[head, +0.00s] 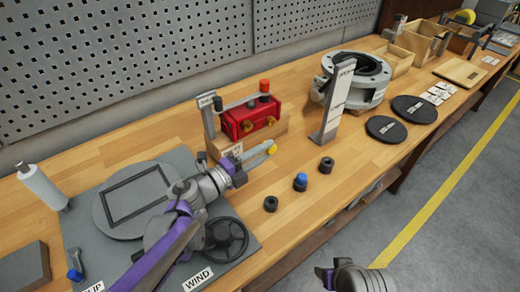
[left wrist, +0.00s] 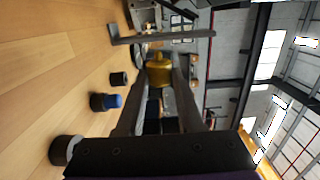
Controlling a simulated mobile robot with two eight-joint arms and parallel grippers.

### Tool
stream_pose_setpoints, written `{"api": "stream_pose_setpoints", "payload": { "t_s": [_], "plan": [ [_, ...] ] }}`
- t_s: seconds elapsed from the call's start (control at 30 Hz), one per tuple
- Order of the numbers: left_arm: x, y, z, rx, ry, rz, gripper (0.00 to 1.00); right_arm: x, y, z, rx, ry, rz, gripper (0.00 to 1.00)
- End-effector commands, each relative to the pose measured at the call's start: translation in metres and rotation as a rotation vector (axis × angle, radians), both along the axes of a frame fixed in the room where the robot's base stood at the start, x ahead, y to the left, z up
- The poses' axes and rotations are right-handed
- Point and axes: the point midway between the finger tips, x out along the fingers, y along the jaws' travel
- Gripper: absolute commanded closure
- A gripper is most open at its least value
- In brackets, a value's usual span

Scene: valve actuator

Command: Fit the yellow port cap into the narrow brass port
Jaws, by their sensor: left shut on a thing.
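The yellow port cap (head: 272,149) is held at the fingertips of my left gripper (head: 264,152), in the air above the bench. It also shows between the two fingers in the left wrist view (left wrist: 160,70). The red valve actuator (head: 246,118) sits on a wooden block behind the gripper. Two brass ports show on its front, a left one (head: 248,126) and a right one (head: 271,121); I cannot tell which is narrower. The cap is in front of the actuator, apart from both ports. My right gripper is not clearly visible; only part of my right arm shows at the bottom edge.
A blue cap (head: 300,178) sits on a black holder, with black holders (head: 270,204) and (head: 326,165) beside it. A grey upright sign (head: 333,105) stands right of the actuator, before a round flange (head: 365,75). A black handwheel (head: 228,238) lies below my left arm.

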Motion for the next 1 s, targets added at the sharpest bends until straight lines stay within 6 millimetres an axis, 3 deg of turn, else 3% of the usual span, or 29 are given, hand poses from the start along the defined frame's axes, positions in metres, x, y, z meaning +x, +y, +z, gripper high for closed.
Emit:
{"api": "stream_pose_setpoints", "payload": {
  "t_s": [0.37, 1.0],
  "plan": [
    [0.003, 0.002, 0.0, 0.0, 0.0, 0.001, 1.0, 0.0, 0.0, -0.001, 0.0, 0.0, 0.0, 0.41],
    [0.044, 0.032, 0.0, 0.0, 0.0, 0.001, 1.0, -0.001, 0.0, -0.005, 0.0, 0.001, 0.0, 0.41]
  ]
}}
